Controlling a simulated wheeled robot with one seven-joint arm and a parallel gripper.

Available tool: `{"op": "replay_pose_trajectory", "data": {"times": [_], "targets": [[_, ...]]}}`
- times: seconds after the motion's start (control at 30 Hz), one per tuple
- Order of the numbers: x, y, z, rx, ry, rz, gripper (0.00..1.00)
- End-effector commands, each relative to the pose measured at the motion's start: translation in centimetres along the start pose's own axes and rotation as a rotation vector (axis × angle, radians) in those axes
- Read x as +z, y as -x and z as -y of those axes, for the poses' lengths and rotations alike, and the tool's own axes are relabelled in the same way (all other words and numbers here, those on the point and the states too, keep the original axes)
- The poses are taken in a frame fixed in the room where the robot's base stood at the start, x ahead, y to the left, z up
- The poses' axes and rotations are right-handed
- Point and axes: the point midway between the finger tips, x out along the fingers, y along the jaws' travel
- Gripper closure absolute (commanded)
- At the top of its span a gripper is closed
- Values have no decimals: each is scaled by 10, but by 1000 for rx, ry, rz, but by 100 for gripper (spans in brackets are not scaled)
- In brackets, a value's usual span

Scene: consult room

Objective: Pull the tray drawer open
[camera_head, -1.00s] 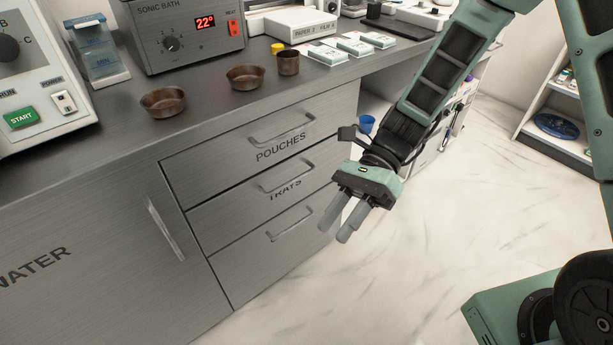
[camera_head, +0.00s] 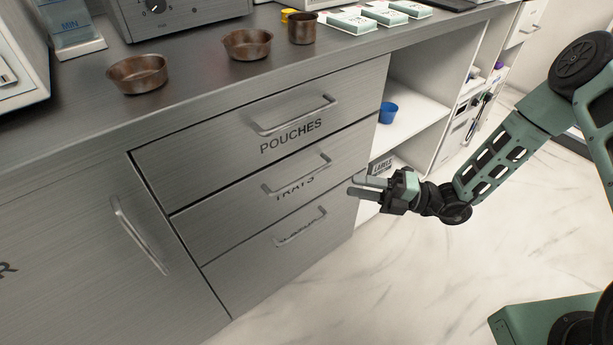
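The tray drawer (camera_head: 235,212) is the middle of three stacked drawers in the grey metal cabinet. It is shut, flush with its neighbours. Its bar handle (camera_head: 298,175) partly covers the label, which reads like "TRAYS". My gripper (camera_head: 352,186) is to the right of that handle, at about the same height in the picture, with its fingers pointing left toward the cabinet. The two fingers are apart with nothing between them. The gripper is clear of the handle; its exact distance from the drawer front is hard to tell.
The "POUCHES" drawer (camera_head: 210,152) above and the lowest drawer (camera_head: 240,273) are shut. A cupboard door (camera_head: 90,250) is at the left. Rusty bowls (camera_head: 138,76) and a rusty cup (camera_head: 302,28) stand on the counter. Open shelves with a blue cup (camera_head: 388,112) are behind my gripper. The marble floor (camera_head: 400,280) in front is clear.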

Motion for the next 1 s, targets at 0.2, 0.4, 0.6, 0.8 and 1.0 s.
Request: {"op": "replay_pose_trajectory", "data": {"times": [0.2, 0.4, 0.6, 0.8, 1.0], "targets": [[-2, -48, 1, 1, 1, -5, 67], [-1, -87, 1, -1, 3, -5, 67], [-1, -115, 1, 0, 2, -4, 67], [-1, -125, 0, -1, 2, -1, 67], [-1, -126, 0, -1, 2, -1, 67]]}}
